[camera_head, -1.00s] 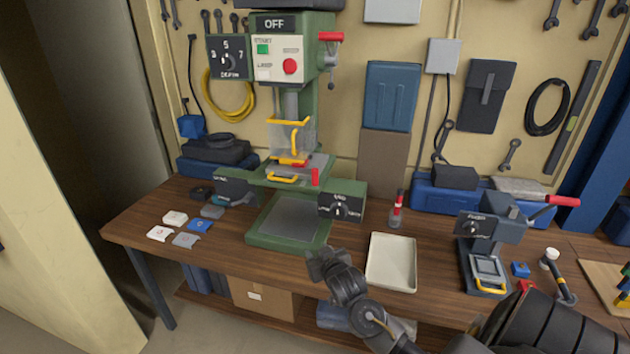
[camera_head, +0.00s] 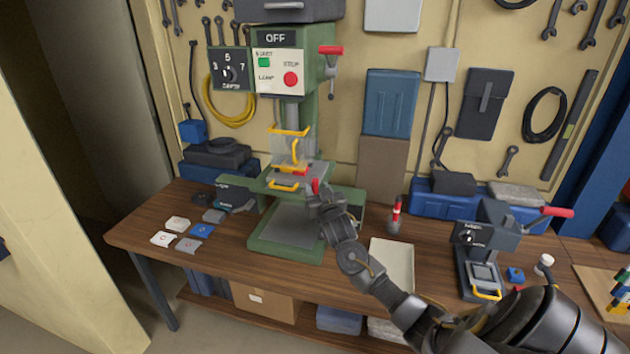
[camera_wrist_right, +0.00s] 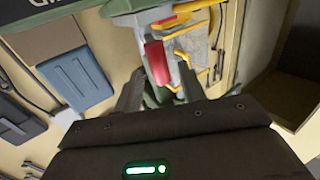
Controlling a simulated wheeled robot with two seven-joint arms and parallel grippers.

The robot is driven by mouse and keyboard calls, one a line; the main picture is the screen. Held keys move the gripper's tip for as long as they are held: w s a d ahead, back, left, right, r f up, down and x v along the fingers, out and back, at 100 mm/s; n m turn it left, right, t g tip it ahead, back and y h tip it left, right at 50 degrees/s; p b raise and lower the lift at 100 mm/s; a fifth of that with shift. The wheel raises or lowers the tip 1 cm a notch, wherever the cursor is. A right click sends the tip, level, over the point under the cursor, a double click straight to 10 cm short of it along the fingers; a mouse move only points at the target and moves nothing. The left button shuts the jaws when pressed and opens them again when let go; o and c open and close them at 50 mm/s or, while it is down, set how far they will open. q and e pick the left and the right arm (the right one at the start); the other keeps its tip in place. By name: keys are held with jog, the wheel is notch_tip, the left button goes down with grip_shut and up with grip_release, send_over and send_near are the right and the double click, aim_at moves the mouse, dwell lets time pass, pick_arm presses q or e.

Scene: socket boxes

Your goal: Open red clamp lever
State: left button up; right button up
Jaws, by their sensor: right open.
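The red clamp lever (camera_head: 315,186) stands on the table of the green drill press (camera_head: 285,245), at its right front. My right gripper (camera_head: 322,197) is just in front of the lever in the head view and partly covers it. In the right wrist view the red lever (camera_wrist_right: 157,64) shows between my two open fingers (camera_wrist_right: 158,92), beyond their tips or level with them; I cannot tell whether they touch it. A yellow handle (camera_head: 284,185) sits to the left of the lever. My left gripper is not in view.
The press's right control box is mostly hidden behind my right arm. A pale tray (camera_head: 400,262) lies right of my arm. A red-capped bottle (camera_head: 395,216) stands behind it. Flat socket plates (camera_head: 202,231) lie at the left. A smaller press (camera_head: 482,240) stands at the right.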

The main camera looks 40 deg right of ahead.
aim_at(316, 187)
jog(key=shift+p+x, duration=0.35)
jog(key=shift+x, duration=1.25)
grip_shut()
